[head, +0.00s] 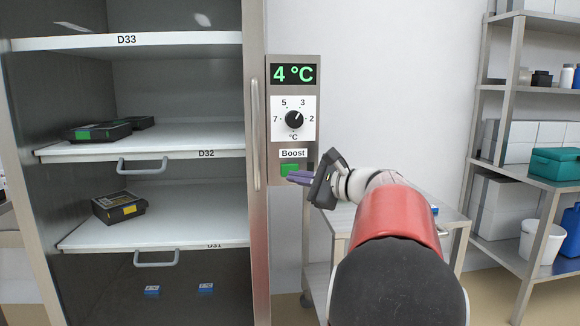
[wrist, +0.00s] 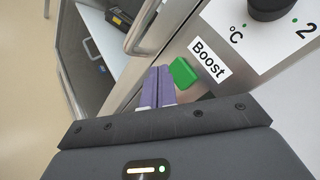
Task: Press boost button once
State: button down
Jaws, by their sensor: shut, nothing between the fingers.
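The green boost button (head: 288,169) sits on the metal control panel below the white "Boost" label (head: 293,153). In the wrist view the button (wrist: 184,73) is just beyond and slightly right of my fingertips, with the label (wrist: 209,60) to its right. My gripper (head: 291,178) is shut and empty, its purple fingers together. In the head view the fingertips are over the lower edge of the button. In the wrist view the fingers (wrist: 158,75) point at the panel near the button. I cannot tell whether they touch it.
A display (head: 293,74) reading 4 °C and a black dial (head: 294,119) are above the button. The open cabinet with shelves (head: 190,135) and a vertical handle (head: 255,135) is to the left. A metal cart (head: 450,217) stands behind my arm; shelving (head: 505,100) is at right.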

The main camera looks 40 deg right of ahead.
aim_at(285, 172)
jog(key=shift+w+d, duration=0.4)
jog(key=shift+w, duration=0.25)
jog(key=shift+w, duration=0.15)
dwell(1.5)
jog(key=shift+w+d+p, duration=0.2)
jog(key=shift+p, duration=0.15)
jog(key=shift+w+d, duration=0.25)
jog(key=shift+w, duration=0.2)
dwell(0.6)
dwell(0.4)
jog(key=shift+s+a, duration=0.45)
jog(key=shift+s, duration=0.35)
jog(key=shift+s+a+b, duration=0.45)
jog(key=shift+s, duration=0.25)
jog(key=shift+s+a+b, duration=0.45)
jog(key=shift+s, duration=0.3)
jog(key=shift+s+a+b, duration=0.45)
jog(key=shift+s, duration=0.25)
